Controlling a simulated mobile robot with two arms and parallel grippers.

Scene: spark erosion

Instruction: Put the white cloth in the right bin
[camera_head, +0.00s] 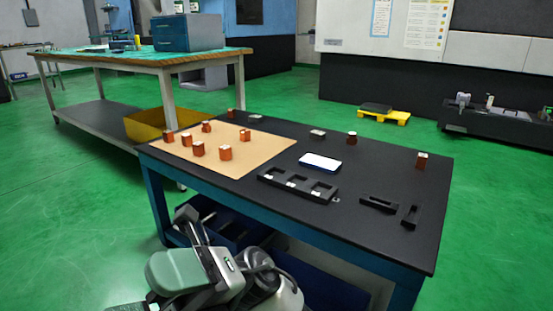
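No white cloth can be made out for certain. A flat white piece with a blue edge (320,162) lies on the black table (400,165), right of the tan mat; I cannot tell whether it is cloth or a small tray. Under this table, blue bins show in part: one on the left (240,238) and a blue surface farther right (325,287), possibly a second bin. Their insides are mostly hidden by the tabletop and my arm. Green-grey and dark links of mine fill the bottom of the view.
Several copper-coloured blocks stand on the tan mat (270,152) and black tabletop. A black slotted holder (297,185) and two small black pieces (379,204) lie nearer the front. Green floor is open at left.

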